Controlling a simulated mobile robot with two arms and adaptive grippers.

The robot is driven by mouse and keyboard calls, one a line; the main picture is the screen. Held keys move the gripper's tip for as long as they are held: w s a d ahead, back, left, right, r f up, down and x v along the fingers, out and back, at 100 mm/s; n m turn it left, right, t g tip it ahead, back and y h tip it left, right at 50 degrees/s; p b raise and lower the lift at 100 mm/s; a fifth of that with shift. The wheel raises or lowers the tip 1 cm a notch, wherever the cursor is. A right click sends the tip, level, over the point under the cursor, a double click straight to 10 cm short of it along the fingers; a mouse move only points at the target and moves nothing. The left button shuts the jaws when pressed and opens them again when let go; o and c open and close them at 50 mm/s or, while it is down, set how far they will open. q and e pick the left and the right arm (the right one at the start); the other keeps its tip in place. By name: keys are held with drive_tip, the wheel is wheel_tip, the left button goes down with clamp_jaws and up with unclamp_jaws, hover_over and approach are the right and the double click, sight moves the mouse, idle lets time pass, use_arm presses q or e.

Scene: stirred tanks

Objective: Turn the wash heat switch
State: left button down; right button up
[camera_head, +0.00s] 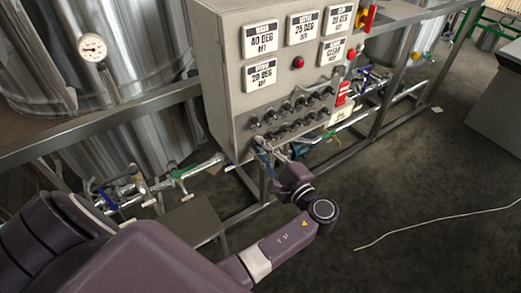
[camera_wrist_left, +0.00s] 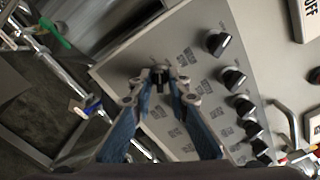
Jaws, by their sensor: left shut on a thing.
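The grey control panel (camera_head: 240,85) carries two rows of small black rotary switches near its lower edge. My left gripper (camera_head: 262,147) reaches up to the left end of the lower row. In the left wrist view, its two blue-padded fingers (camera_wrist_left: 160,77) come together around one black switch knob (camera_wrist_left: 157,84) near the panel's corner. The gripper is shut on this knob. The label beside it is too small to read, so I cannot confirm it is the wash heat switch. My right gripper is not in view.
Other black knobs (camera_wrist_left: 234,78) run in a row beside the held one. A red light (camera_head: 298,62) and display plates (camera_head: 262,38) sit higher on the panel. Steel tanks (camera_head: 135,50) stand behind. Pipes with valves (camera_head: 180,174) run low on the left. Floor at right is mostly clear.

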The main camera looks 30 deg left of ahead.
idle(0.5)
use_arm(q)
drive_tip(key=c, duration=2.1)
unclamp_jaws()
drive_tip(key=v, duration=0.7)
drive_tip(key=shift+s+d, duration=0.15)
drive_tip(key=shift+d, duration=0.1)
